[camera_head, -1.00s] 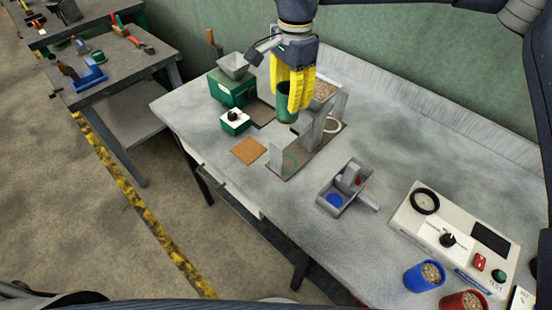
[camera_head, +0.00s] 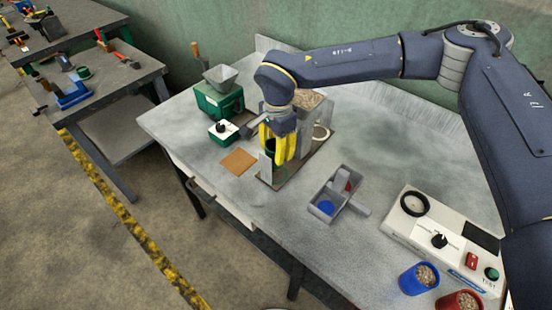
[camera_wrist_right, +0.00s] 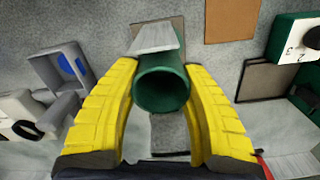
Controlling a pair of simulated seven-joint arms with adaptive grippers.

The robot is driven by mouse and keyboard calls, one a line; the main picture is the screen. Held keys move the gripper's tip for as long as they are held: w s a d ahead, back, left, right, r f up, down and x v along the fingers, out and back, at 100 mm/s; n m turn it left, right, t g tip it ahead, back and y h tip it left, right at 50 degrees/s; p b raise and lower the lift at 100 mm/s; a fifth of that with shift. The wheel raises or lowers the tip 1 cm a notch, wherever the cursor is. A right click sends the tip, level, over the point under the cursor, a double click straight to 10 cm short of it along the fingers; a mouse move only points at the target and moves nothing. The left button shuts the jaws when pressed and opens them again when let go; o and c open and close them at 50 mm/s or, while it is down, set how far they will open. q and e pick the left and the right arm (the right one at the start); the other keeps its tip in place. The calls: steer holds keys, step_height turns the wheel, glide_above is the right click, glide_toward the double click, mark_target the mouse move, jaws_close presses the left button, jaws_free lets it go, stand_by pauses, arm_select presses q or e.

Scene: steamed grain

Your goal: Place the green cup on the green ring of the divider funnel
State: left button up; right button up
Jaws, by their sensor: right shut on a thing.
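My right gripper (camera_head: 279,150) has its yellow fingers closed around the green cup (camera_head: 270,147). In the right wrist view the fingers grip the cup (camera_wrist_right: 162,88) from both sides, and I look into its dark open end. The gripper and cup are among the grey uprights of the divider funnel (camera_head: 266,168), which stands on a brown base plate. In the right wrist view a grey upright (camera_wrist_right: 154,38) lies just beyond the cup; I cannot tell whether they touch. The green ring is not visible now, and the cup's underside is hidden. My left gripper is out of view.
A green mill with a grey hopper (camera_head: 219,97), a small green box with a knob (camera_head: 223,131) and a brown pad (camera_head: 238,161) are left.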

steer(key=shift+f, duration=2.1)
steer(key=shift+f, duration=0.15)
steer(key=o, duration=1.2)
steer(key=shift+c, duration=0.2)
step_height(320, 180, up, 12)
steer(key=shift+d, duration=0.2)
steer(key=shift+w, duration=0.1)
steer(key=shift+o, duration=0.5)
